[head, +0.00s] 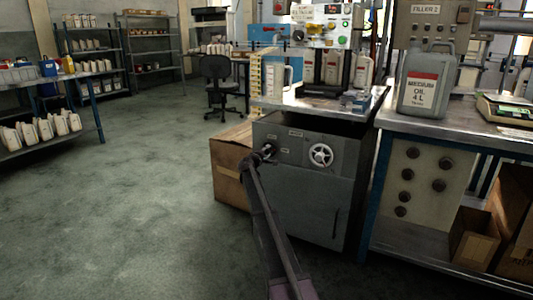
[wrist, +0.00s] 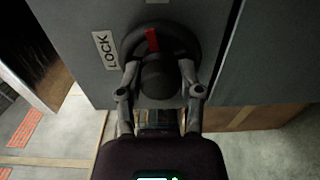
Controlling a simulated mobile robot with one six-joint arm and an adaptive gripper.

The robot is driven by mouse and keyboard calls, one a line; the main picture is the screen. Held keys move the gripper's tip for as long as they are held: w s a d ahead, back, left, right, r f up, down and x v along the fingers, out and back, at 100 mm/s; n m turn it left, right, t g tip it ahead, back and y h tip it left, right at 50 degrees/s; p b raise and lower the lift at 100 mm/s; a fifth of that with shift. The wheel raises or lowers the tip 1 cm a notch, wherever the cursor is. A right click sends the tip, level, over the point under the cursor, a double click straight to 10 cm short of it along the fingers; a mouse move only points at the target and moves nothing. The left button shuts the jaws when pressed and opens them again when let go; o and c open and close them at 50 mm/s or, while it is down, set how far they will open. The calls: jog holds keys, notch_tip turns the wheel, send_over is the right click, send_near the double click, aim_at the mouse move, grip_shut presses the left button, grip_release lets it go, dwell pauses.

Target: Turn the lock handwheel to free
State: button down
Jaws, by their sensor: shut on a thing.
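The lock handwheel (wrist: 135,42) is dark and round, with a thick hub and a red mark near its top. It sits on the grey cabinet face beside a label (wrist: 105,50) that reads LOCK. My gripper (wrist: 159,76) has one finger on each side of the hub and is shut on the handwheel. In the head view my gripper (head: 263,157) reaches the upper left of the cabinet front (head: 290,200). It largely hides the handwheel there.
A pale spoked wheel (head: 320,155) is on the same cabinet, right of my gripper. A cardboard box (head: 229,180) stands against the cabinet's left side. A bench (head: 480,140) with a grey oil can (head: 426,80) is at the right. The floor at left is open.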

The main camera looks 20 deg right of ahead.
jog(key=shift+d+m, duration=0.3)
jog(key=shift+m, duration=0.8)
jog(key=shift+c, duration=1.3)
grip_release()
jog(key=shift+a, duration=0.1)
jog(key=shift+a, duration=0.1)
jog(key=shift+s+a, duration=0.15)
jog(key=v, duration=1.1)
jog(key=shift+s+a, duration=0.2)
jog(key=shift+f, duration=0.1)
